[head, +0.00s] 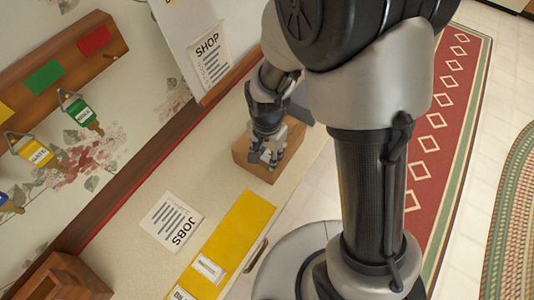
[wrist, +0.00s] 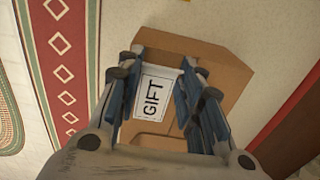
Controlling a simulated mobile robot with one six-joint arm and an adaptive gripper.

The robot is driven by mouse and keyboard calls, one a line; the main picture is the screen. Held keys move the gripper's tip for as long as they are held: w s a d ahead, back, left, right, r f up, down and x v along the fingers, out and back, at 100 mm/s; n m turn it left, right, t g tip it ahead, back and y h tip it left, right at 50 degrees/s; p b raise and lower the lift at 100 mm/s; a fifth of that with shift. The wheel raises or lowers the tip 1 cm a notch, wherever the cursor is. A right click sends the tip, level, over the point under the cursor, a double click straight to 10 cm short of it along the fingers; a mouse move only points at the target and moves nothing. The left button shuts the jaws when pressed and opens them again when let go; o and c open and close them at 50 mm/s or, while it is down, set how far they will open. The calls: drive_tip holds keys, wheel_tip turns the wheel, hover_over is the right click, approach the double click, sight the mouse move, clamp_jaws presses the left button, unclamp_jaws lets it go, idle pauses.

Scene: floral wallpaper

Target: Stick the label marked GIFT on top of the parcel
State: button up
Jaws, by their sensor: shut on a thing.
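The parcel (head: 294,142) is a brown box on the pale counter, below my gripper (head: 265,157) in the head view. In the wrist view the parcel (wrist: 222,68) lies behind the fingers. The white label marked GIFT (wrist: 153,97) is between the two fingers of my gripper (wrist: 162,66), which is shut on it. The label shows against the parcel's brown surface; I cannot tell whether it touches it. In the head view the fingers hide the label and part of the parcel.
A JOBS sheet (head: 173,220) and a yellow strip (head: 238,235) carrying a small white label (head: 208,269) lie on the counter (head: 215,195). A SHOP sheet (head: 209,60) is above the parcel. Coloured items hang from a wooden wall rack (head: 65,48). A wooden box (head: 62,280) stands bottom left.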

drive_tip(key=o, duration=0.8)
drive_tip(key=shift+c, duration=0.2)
drive_tip(key=shift+o, duration=0.5)
drive_tip(key=o, duration=0.5)
drive_tip(key=shift+r+p, duration=2.85)
drive_tip(key=shift+r, duration=0.65)
